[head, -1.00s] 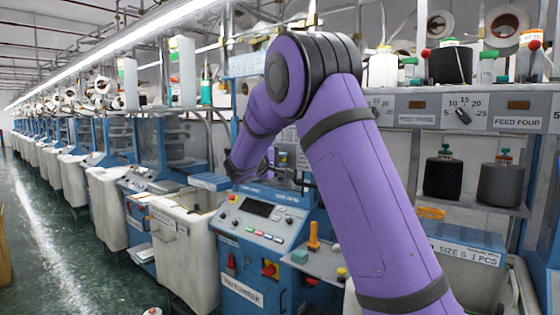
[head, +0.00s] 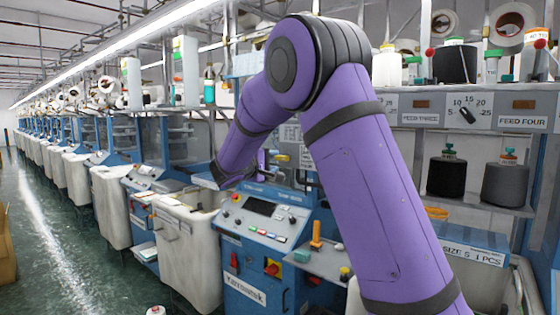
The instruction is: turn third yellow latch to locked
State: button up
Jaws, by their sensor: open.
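A small yellow piece (head: 281,158), perhaps one of the yellow latches, shows on the machine behind the control panel, left of my upper arm. It is too small to tell which latch it is or how it is turned. My forearm slopes down to the left, and my wrist bends back right behind the panel's top edge. My gripper (head: 264,162) shows only as small purple and dark parts close to the yellow piece in the picture. It is open. Its fingertips are not clear, and I cannot tell whether they touch anything. No other latch is clear.
The blue control panel (head: 262,218) with buttons stands in front of my wrist. A grey side shelf (head: 318,262) holds an orange upright handle (head: 316,234). A white bin (head: 185,250) stands left. Yarn shelves with the FEED FOUR label (head: 522,121) are right. The green aisle floor (head: 60,240) is mostly clear.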

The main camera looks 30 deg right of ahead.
jog(key=v, duration=0.5)
dwell(0.4)
jog(key=s+d+m+g+y, duration=0.15)
jog(key=s+y, duration=0.25)
jog(key=s, duration=0.5)
jog(key=s+d+m+g+y, duration=0.1)
jog(key=s+d+g+y, duration=0.15)
jog(key=s, duration=0.75)
jog(key=s+a+f+t+y, duration=0.1)
jog(key=s+a+y, duration=0.2)
jog(key=s, duration=0.4)
jog(key=s+a+f+m+t+y, duration=0.1)
jog(key=s+a+f+y, duration=0.1)
jog(key=s+a+y, duration=0.2)
jog(key=s+a+f+t+y, duration=0.1)
jog(key=s+a, duration=0.4)
jog(key=s, duration=0.6)
jog(key=shift+a+f+y, duration=0.25)
jog(key=shift+f+y, duration=0.25)
jog(key=shift+y, duration=0.75)
